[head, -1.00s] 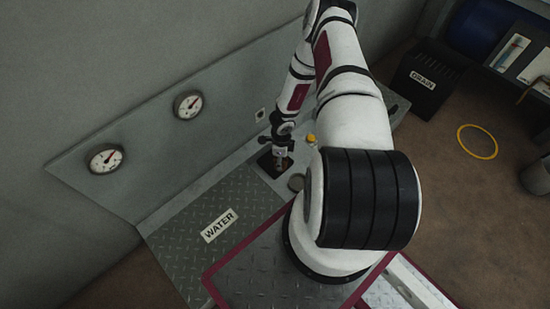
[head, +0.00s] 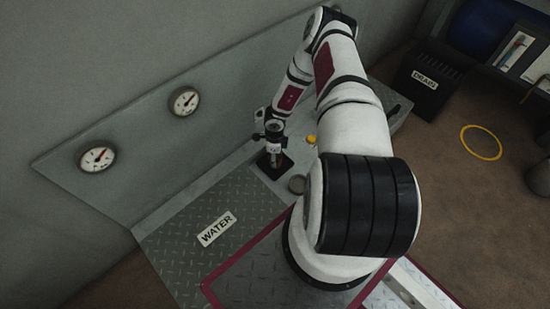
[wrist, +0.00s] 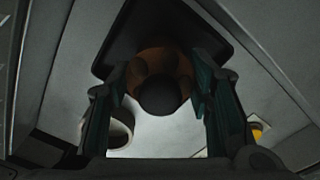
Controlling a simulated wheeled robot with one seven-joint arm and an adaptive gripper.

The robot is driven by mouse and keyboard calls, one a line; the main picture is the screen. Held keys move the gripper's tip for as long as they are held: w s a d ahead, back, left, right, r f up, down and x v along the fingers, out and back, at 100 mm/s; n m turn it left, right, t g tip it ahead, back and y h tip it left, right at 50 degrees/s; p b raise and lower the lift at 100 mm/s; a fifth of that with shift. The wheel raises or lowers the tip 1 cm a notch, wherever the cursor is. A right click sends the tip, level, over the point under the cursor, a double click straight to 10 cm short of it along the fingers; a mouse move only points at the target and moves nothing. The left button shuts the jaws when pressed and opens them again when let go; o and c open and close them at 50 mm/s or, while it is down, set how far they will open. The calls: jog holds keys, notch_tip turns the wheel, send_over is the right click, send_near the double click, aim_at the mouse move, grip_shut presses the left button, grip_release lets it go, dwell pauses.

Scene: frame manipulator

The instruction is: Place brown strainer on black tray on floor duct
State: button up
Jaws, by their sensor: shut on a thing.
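The brown strainer (wrist: 160,58) shows in the wrist view as a round brown piece with a dark rounded end toward the camera. My gripper (wrist: 160,78) is shut on it, with a teal finger pad at each side. The black tray (wrist: 118,38) lies behind the strainer in that view. In the head view the tray (head: 287,166) is a dark square on the grey floor duct (head: 185,215). My gripper (head: 275,160) points down over the tray, with a bit of brown below it. I cannot tell whether the strainer touches the tray.
A round grey fitting (head: 297,184) and a yellow knob (head: 311,140) stand close beside the tray. A panel with two gauges (head: 97,157) rises behind the duct. A black DRAIN box (head: 425,88) and a yellow ring (head: 481,142) are on the right.

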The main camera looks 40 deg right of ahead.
jog(key=shift+f, duration=0.15)
jog(key=o, duration=1.2)
notch_tip(320, 180, up, 12)
jog(key=p, duration=0.4)
jog(key=shift+r+p, duration=0.25)
jog(key=shift+p, duration=0.1)
jog(key=shift+s, duration=0.1)
